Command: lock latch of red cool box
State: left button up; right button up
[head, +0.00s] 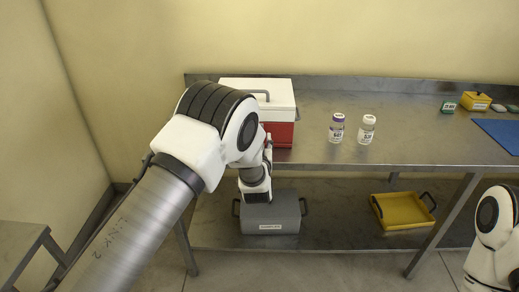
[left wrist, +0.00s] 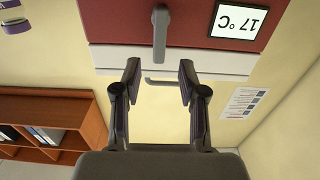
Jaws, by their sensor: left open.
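The red cool box (head: 281,134) stands on the steel bench with its white lid (head: 250,88) down; my left arm hides part of its front. In the left wrist view the box is upside down, its red front (left wrist: 115,25) at the top and the white lid edge (left wrist: 225,63) below. A grey latch lever (left wrist: 160,35) runs from the red front across the lid edge. My left gripper (left wrist: 158,68) is open and empty, its fingers on either side of the lever's line, apparently short of it. In the head view the left gripper (head: 268,148) is close before the box front.
A grey bin (head: 270,217) and a yellow tray (head: 403,211) sit on the lower shelf.

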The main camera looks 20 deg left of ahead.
pick_arm(q)
jog(key=v, duration=0.6)
jog(key=shift+s, duration=0.3)
jog(key=s+a+f+g+h, duration=0.1)
jog(key=s+a+f+g, duration=0.3)
jog(key=s+f, duration=0.45)
jog(key=s+a+f+g, duration=0.3)
jog(key=s+f, duration=0.3)
jog(key=f, duration=0.6)
jog(key=s+d+f+m+g+h, duration=0.1)
jog(key=s+f+g, duration=0.1)
jog(key=s, duration=0.7)
jog(key=s+d+f+m+g+h, duration=0.1)
jog(key=s+f+g, duration=0.2)
jog(key=s, duration=0.7)
jog(key=s+d+f+m+g+h, duration=0.1)
jog(key=s+g, duration=0.4)
jog(key=s, duration=0.5)
notch_tip(320, 180, down, 2)
jog(key=shift+d+f+g+h, duration=0.15)
jog(key=shift+g+h, duration=0.15)
jog(key=shift+h, duration=0.3)
